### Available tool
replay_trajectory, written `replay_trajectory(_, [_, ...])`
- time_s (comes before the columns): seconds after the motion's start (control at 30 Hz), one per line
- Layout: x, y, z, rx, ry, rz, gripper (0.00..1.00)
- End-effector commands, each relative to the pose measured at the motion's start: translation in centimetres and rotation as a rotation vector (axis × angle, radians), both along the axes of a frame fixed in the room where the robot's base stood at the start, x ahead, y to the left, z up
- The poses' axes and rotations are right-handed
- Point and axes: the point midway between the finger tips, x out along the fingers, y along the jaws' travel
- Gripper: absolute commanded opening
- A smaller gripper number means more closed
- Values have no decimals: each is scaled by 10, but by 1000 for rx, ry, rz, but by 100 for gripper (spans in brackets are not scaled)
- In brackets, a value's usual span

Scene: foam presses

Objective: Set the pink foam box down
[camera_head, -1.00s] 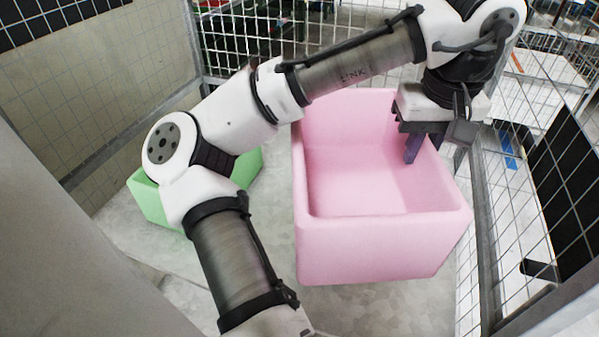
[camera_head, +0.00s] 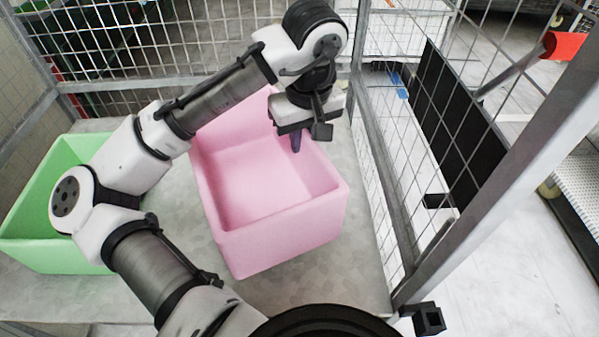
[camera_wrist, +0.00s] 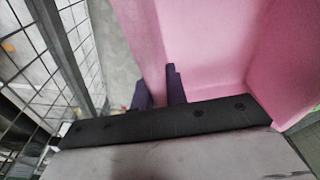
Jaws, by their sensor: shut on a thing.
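The pink foam box (camera_head: 285,238) is open-topped and upright in the middle of the head view. My gripper (camera_head: 297,141) is at its right wall, with one finger showing inside the box. In the wrist view, the box wall (camera_wrist: 143,35) runs between the two dark fingers of my gripper (camera_wrist: 158,90), which is shut on it. The box is over the grey surface (camera_head: 345,285); I cannot tell whether its underside touches. My arm hides part of the box's back left side.
A green foam box (camera_head: 50,255) stands to the left, partly behind my arm, with a gap between it and the pink box. A wire mesh fence (camera_head: 395,190) with metal posts runs close along the right. More mesh closes off the back. Bare grey surface shows in front.

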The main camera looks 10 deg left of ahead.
Motion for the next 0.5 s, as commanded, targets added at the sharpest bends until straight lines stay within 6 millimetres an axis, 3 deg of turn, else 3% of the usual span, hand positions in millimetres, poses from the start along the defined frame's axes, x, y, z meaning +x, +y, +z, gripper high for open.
replay_trajectory(0.2, [-1, 1, -50, 0, 1, 1, 0])
replay_trajectory(0.5, [-1, 1, -83, 1, 2, 1, 0])
